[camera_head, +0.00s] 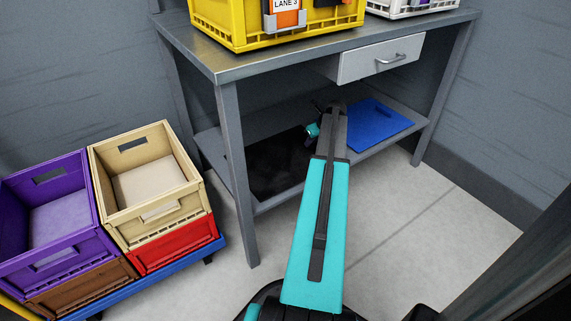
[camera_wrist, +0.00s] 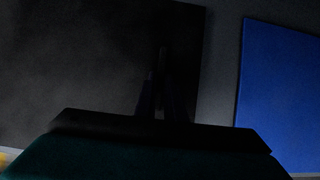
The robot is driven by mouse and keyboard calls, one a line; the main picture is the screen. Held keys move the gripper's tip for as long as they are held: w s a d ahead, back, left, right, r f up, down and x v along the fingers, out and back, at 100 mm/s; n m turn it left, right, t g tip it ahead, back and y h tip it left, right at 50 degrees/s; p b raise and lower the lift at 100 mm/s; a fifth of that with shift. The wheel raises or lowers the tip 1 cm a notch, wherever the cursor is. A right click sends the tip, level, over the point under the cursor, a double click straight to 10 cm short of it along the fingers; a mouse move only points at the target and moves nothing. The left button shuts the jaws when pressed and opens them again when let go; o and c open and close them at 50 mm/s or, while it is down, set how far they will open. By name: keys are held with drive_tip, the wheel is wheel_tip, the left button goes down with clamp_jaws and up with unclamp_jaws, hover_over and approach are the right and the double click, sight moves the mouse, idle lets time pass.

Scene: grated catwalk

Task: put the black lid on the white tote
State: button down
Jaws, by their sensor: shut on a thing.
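The black lid (camera_head: 278,168) lies on the lower shelf of the grey workbench, on its left part. In the wrist view the lid (camera_wrist: 80,70) fills the left half. My gripper (camera_wrist: 162,75) is shut on the black lid near its right edge; the fingers are very dark there. In the head view my arm reaches under the benchtop and partly covers the lid's right side and the fingertips. The white tote (camera_head: 412,8) stands on the benchtop at the top right, cut off by the picture's edge.
A blue lid (camera_head: 372,128) lies on the shelf right of my arm. A yellow tote (camera_head: 225,25) stands on the benchtop (camera_head: 330,47). The drawer (camera_head: 382,58) and bench leg (camera_head: 238,180) bound the shelf. Purple (camera_head: 60,257) and beige (camera_head: 155,231) crates stand left.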

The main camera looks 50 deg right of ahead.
drive_tip(key=shift+s+a+f+p, duration=0.1)
drive_tip(key=shift+s+a+p, duration=0.1)
drive_tip(key=shift+p, duration=0.2)
drive_tip(key=shift+d+r+p, duration=0.15)
drive_tip(key=shift+r+p, duration=2.1)
drive_tip(key=shift+r, duration=0.15)
drive_tip(key=shift+w, duration=0.1)
